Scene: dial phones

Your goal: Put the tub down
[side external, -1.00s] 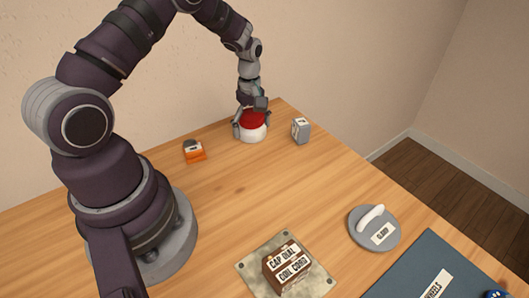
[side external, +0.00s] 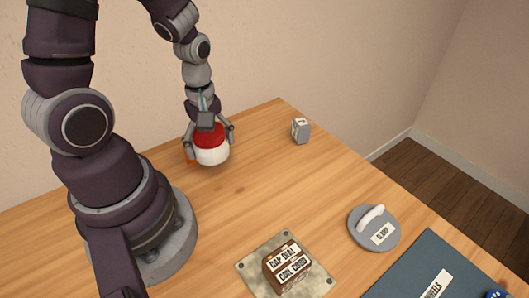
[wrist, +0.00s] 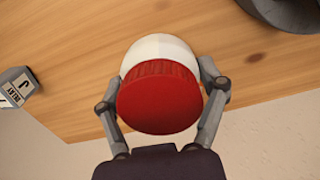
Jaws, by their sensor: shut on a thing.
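The tub (side external: 212,151) is a white round container with a red lid, near the back edge of the table. My gripper (side external: 209,140) is shut on it from above, with one finger on each side. In the wrist view the tub (wrist: 158,92) fills the middle, red lid toward me and white body beyond. The fingers (wrist: 160,93) press on its left and right sides. The tub looks held a little above the wood, but I cannot tell the exact gap.
A grey labelled box (side external: 300,130) stands at the back right. A brown labelled block (side external: 287,269) sits on a metal plate (side external: 252,265). A grey disc (side external: 364,241) and blue mat (side external: 420,262) lie front right.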

